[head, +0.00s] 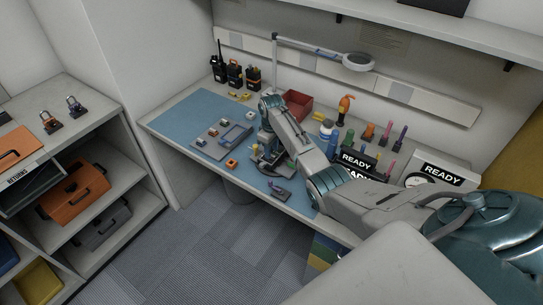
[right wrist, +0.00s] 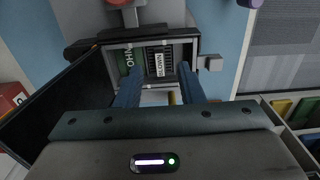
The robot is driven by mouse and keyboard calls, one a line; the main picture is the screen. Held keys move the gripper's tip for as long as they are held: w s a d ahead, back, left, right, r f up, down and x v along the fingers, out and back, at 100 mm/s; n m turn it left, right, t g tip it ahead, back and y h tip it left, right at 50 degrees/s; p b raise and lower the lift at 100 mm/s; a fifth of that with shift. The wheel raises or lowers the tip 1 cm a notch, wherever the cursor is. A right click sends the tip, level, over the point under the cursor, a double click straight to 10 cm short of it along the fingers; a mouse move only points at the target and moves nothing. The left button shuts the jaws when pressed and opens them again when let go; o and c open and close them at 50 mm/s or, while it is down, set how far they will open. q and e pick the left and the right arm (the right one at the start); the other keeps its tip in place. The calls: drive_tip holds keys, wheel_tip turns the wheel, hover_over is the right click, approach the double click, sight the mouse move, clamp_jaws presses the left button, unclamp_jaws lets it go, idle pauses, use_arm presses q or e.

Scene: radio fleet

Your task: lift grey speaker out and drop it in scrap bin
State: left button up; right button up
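An opened radio case (right wrist: 197,48) lies under my right gripper (right wrist: 160,82) in the right wrist view, with a green board and labelled parts inside. The two blue fingers are apart and reach down over the case, with nothing clearly gripped between them. In the head view the case (head: 262,164) lies on the blue mat, partly hidden by my right arm. I cannot make out the grey speaker for certain. A dark round bin (head: 238,193), possibly the scrap bin, stands below the bench's front edge. My left gripper is not in view.
A grey tray (head: 207,149) with small parts lies left of the case. An orange part (head: 231,163) and a dark tool (head: 281,192) lie near the front edge. A red box (head: 298,103) and radios (head: 235,74) stand behind. READY boxes (head: 441,173) stand right.

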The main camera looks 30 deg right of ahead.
drive_tip(key=shift+f, duration=1.25)
drive_tip(key=c, duration=0.6)
drive_tip(key=shift+r, duration=0.15)
drive_tip(key=shift+c, duration=0.2)
drive_tip(key=shift+r, duration=0.45)
wheel_tip(320, 180, up, 2)
drive_tip(key=shift+w+r+b, duration=0.1)
drive_tip(key=shift+b, duration=0.8)
drive_tip(key=s+a+r+b, duration=0.1)
drive_tip(key=s+a+b, duration=0.2)
drive_tip(key=s+a, duration=0.7)
drive_tip(key=shift+s+a+r+b, duration=0.2)
drive_tip(key=shift+a+r+b, duration=0.2)
drive_tip(key=shift+a, duration=0.8)
